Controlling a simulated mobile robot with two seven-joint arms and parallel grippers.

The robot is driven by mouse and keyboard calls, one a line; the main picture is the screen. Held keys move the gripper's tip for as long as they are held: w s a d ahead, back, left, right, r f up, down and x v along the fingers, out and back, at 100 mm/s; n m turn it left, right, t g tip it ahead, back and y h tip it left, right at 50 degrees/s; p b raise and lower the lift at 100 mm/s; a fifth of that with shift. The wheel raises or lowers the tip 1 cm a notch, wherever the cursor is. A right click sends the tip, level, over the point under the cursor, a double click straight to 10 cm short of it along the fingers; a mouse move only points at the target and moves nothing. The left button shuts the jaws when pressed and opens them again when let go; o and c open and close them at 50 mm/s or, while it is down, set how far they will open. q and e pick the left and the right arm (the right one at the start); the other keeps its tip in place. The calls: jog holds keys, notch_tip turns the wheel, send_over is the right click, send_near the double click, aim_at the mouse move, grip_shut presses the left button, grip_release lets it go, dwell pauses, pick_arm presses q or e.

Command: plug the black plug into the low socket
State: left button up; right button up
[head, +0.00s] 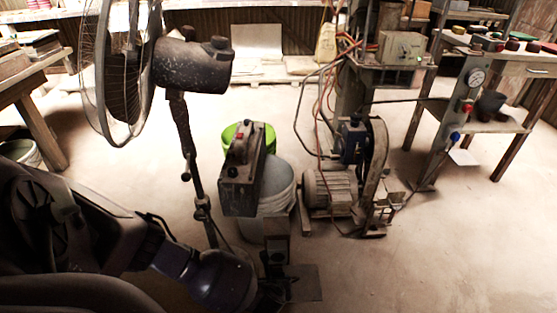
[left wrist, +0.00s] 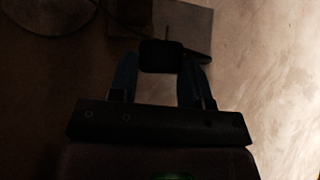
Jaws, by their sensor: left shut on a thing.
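In the left wrist view my left gripper (left wrist: 160,62) is shut on the black plug (left wrist: 160,56), a dark block between the two fingertips with a thin prong pointing away. In the head view my left gripper (head: 272,292) is low in the middle, dark and hard to make out; the plug cannot be told apart there. Just beyond it stands a short post with a dark socket (head: 277,257) low on its face. The plug appears apart from the post, but the gap is unclear. My right gripper is not in view.
A flat grey base plate (head: 305,282) lies at the post's foot. A white bucket (head: 279,186), a dark box with a red button (head: 241,170) and a fan on a stand (head: 190,65) are close by. A motor (head: 330,190) stands right. Floor at front right is clear.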

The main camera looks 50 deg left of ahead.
aim_at(277, 273)
pick_arm(q)
jog(key=shift+w+a+f+b, duration=0.1)
jog(key=shift+w+a+b, duration=0.15)
jog(key=shift+w+a, duration=0.35)
jog(key=shift+w+a+f+b, duration=0.1)
jog(key=shift+w+a+b, duration=0.25)
jog(key=shift+a, duration=0.35)
jog(key=shift+w+a+r, duration=0.2)
jog(key=shift+w+a, duration=0.3)
jog(key=shift+w, duration=0.1)
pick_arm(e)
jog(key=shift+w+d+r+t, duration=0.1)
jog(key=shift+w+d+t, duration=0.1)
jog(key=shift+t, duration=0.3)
pick_arm(q)
jog(key=shift+w+a, duration=0.1)
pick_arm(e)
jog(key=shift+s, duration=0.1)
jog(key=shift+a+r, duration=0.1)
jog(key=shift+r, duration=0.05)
pick_arm(q)
jog(key=shift+a, duration=0.1)
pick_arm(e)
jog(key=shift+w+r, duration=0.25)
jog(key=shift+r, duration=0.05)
pick_arm(q)
jog(key=shift+p, duration=0.45)
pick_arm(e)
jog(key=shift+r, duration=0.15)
